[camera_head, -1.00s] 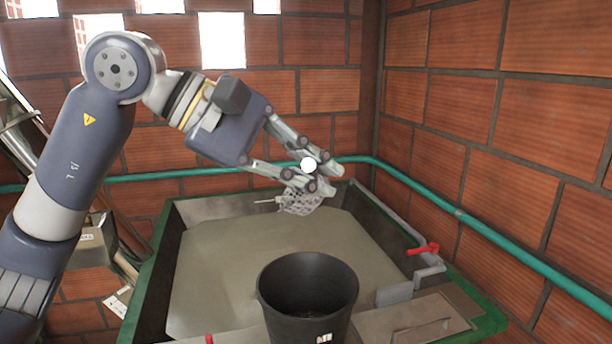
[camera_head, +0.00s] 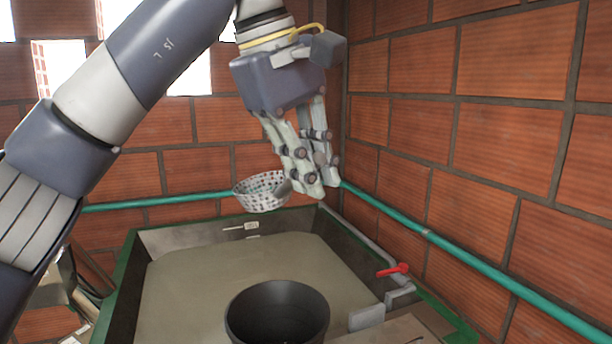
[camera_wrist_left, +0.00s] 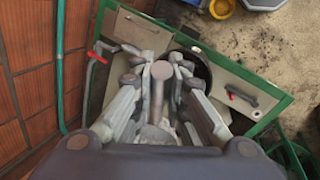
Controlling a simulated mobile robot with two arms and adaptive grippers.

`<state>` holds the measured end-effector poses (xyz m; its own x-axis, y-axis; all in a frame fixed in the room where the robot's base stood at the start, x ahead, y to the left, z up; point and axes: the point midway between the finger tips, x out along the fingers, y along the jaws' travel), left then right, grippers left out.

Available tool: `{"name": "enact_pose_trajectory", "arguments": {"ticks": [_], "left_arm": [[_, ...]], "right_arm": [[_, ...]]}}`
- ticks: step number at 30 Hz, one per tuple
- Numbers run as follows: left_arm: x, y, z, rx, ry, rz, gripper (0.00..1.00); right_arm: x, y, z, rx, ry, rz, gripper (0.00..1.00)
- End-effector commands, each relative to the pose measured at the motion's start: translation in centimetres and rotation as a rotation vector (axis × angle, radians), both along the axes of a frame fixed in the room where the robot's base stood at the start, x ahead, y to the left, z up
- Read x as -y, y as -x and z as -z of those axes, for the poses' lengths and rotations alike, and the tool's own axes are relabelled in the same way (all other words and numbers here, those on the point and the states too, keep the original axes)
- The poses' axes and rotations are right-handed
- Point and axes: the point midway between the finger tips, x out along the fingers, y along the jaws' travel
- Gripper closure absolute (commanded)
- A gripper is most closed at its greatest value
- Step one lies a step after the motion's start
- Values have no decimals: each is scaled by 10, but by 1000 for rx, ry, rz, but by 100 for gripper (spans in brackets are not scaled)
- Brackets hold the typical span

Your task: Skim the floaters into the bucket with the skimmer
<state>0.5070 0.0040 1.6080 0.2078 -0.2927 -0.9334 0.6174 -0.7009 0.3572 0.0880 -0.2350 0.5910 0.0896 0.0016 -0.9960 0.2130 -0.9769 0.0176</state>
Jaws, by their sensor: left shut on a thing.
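My left gripper (camera_head: 318,190) points down above the far right part of the tank, its fingers closed on the skimmer's handle. The skimmer's perforated white basket (camera_head: 262,193) hangs left of the fingers, above the tank's far rim and clear of the water. Its contents cannot be made out. In the left wrist view the handle (camera_wrist_left: 161,85) stands between the fingers. The black bucket (camera_head: 277,312) is at the near side of the tank, its mouth up. The tank's murky surface (camera_head: 215,275) looks flat, and I cannot make out any floaters on it. My right gripper is out of view.
The green-edged tank (camera_head: 118,290) stands by brick walls. A teal pipe (camera_head: 470,258) runs along them. A red valve handle (camera_head: 393,269) and a grey pipe are at the tank's right side. The air between the skimmer and bucket looks clear.

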Motion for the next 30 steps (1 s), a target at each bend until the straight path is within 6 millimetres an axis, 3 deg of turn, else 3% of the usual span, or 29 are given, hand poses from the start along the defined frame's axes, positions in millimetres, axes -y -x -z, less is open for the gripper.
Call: {"name": "enact_pose_trajectory", "arguments": {"ticks": [15, 30], "left_arm": [[13, -2, -19, -48, -201, 1, 100], [13, -2, -25, -49, -224, 1, 100]], "right_arm": [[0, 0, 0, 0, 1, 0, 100], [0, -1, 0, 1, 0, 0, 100]]}}
